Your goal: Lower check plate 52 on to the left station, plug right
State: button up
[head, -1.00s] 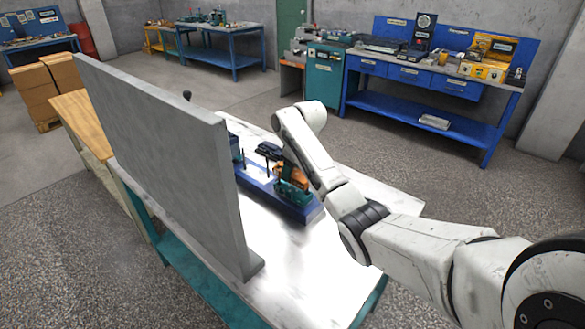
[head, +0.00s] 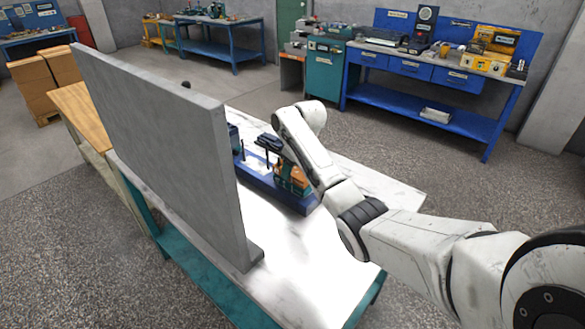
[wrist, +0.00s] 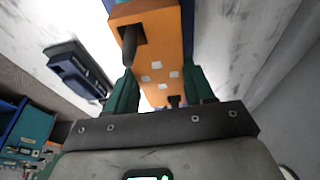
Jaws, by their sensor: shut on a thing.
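An orange block-like piece (wrist: 155,75) with small white squares sits between the green fingers of my gripper (wrist: 163,90) in the wrist view. My gripper is shut on it; I take it for the check plate, though no number is readable. A dark peg (wrist: 130,42) shows in an opening at its far end. In the head view the orange piece (head: 289,175) is over or at the right part of the blue base (head: 298,203). Whether it touches the base cannot be told. The base's left end is partly hidden behind the grey panel.
A tall grey panel (head: 150,140) stands along the left of the white table (head: 310,245). The table's front is clear. A blue workbench (head: 425,115) stands far behind.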

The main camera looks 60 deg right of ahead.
jog(key=shift+f, duration=0.45)
dwell(0.4)
jog(key=o, duration=1.5)
jog(key=shift+f, duration=0.1)
